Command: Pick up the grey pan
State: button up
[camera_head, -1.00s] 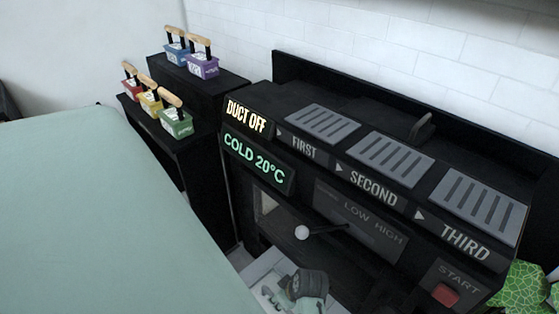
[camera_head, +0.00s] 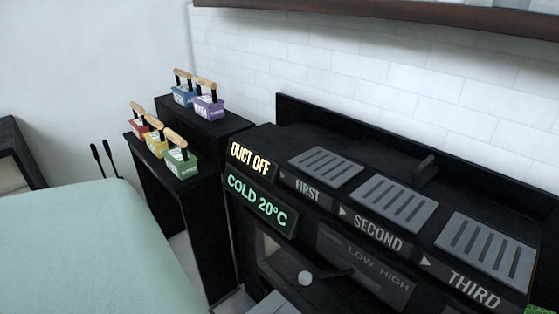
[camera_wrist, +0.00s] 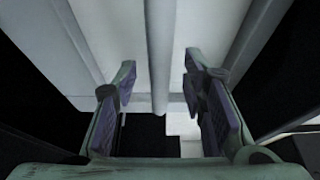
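I cannot make out a grey pan for certain in either view. My gripper (camera_wrist: 160,78) shows in the wrist view, with its two purple-padded fingers spread apart. A pale grey rod (camera_wrist: 160,55) runs down the picture between the fingertips, against pale grey panels. I cannot tell what the rod belongs to, or how far it is from the fingers. No contact with the pads is visible. The gripper is not in the head view.
A black console (camera_head: 400,190) with grey slotted plates (camera_head: 394,206) stands at the right. Coloured baskets with wooden handles, including a green one (camera_head: 182,163), stand on black stands at its left. A pale green surface (camera_head: 80,250) fills the lower left.

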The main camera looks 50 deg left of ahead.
jog(key=shift+f, duration=0.25)
dwell(0.3)
grip_shut()
jog(key=shift+r, duration=0.1)
dwell(0.9)
